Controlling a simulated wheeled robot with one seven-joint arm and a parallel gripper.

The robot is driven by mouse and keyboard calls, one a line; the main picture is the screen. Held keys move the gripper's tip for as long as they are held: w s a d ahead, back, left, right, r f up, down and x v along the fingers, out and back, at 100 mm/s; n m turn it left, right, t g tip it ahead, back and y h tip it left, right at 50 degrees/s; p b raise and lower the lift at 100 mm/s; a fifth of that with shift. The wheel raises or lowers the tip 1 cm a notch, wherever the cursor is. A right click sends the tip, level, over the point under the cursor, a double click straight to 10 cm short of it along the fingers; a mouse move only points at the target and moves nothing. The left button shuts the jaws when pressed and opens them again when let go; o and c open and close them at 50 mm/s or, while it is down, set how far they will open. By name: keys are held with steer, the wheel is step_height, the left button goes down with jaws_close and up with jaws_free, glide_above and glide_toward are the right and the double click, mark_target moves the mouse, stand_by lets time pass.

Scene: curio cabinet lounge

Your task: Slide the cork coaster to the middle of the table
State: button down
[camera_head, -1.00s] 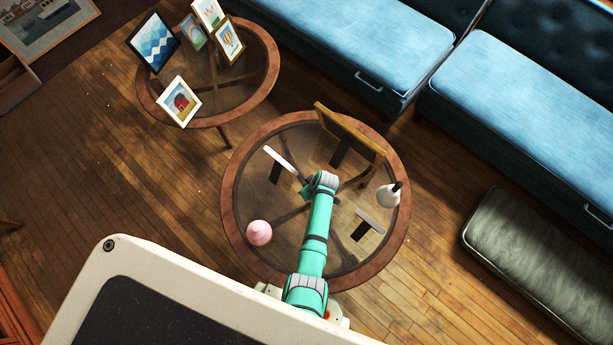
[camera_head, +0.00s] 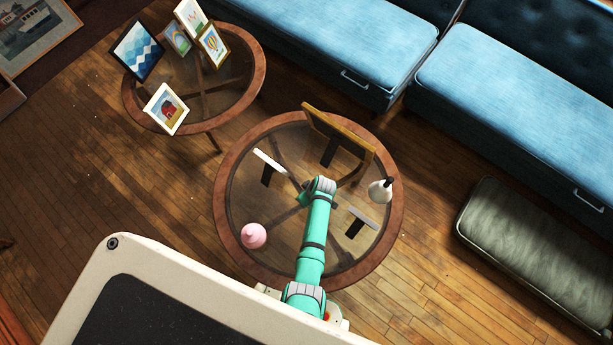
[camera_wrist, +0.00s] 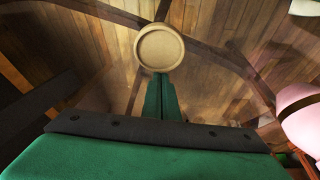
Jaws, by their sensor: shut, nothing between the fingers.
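The cork coaster (camera_wrist: 160,48) is a round tan disc with a raised rim, lying flat at the upper middle of the wrist view. My gripper (camera_wrist: 160,82) is shut and empty, its green fingers together. Its tips reach the coaster's near edge in the picture; I cannot tell whether they touch it. In the head view the coaster is not visible, and my green arm covers part of the tabletop. The round table (camera_head: 222,184) has a glass top and a brown wooden rim.
On the table are a pink object (camera_head: 253,236), a white bottle-like item with a dark top (camera_head: 379,191), a large wooden frame (camera_head: 338,133) and two smaller frames (camera_head: 269,161) (camera_head: 363,220). A second round table (camera_head: 260,75) holds several pictures. Blue benches (camera_head: 345,40) stand behind.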

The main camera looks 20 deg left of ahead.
steer(key=a, duration=0.1)
steer(key=w+a, duration=0.1)
steer(key=a, duration=0.1)
steer(key=shift+w+a, duration=0.2)
steer(key=shift+w+a+r, duration=0.1)
steer(key=shift+r, duration=0.1)
steer(key=v, duration=0.9)
steer(key=shift+d+r, duration=0.25)
steer(key=shift+r, duration=0.05)
